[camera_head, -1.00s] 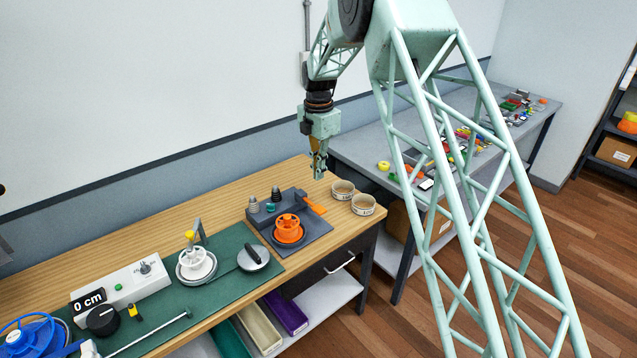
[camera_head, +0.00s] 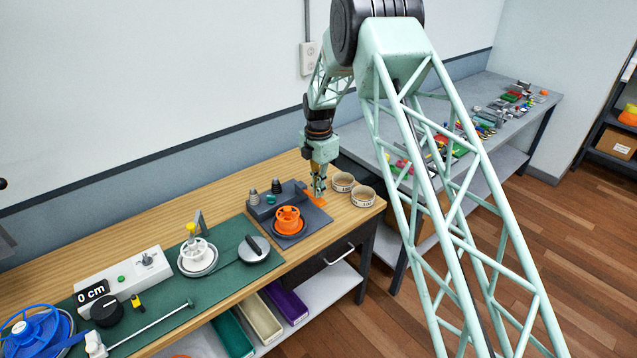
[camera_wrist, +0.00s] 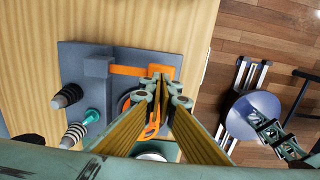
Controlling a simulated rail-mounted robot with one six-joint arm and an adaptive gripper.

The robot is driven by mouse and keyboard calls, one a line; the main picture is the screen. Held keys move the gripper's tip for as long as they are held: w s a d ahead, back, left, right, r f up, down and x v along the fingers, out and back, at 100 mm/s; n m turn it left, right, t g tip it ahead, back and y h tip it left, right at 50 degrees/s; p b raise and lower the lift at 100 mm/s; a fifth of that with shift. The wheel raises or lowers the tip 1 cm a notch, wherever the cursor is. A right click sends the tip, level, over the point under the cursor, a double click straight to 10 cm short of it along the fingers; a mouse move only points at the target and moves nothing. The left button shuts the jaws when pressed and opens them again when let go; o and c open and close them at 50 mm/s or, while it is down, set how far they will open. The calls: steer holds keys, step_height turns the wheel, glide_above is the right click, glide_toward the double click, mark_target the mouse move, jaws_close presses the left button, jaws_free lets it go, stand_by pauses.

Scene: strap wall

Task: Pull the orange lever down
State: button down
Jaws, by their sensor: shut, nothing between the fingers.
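The orange lever (camera_head: 314,197) runs from a grey block on the dark grey base plate (camera_head: 315,224). In the wrist view its arm (camera_wrist: 128,70) ends in a wider orange handle (camera_wrist: 166,71). My gripper (camera_head: 319,193) points down at the lever's handle end, its fingers shut with nothing between them. In the wrist view the fingertips (camera_wrist: 162,80) overlap the near edge of the handle; I cannot tell whether they touch it. An orange reel (camera_head: 288,219) sits on the same plate and is partly hidden by my fingers in the wrist view.
Two ridged grey knobs (camera_head: 253,196) and a teal knob (camera_head: 271,199) stand left of the lever. Two round tins (camera_head: 362,196) stand close to its right. A green mat (camera_head: 215,262) with a white reel (camera_head: 197,257) lies further left. The wooden bench (camera_head: 150,240) has clear strips.

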steer(key=shift+f, duration=1)
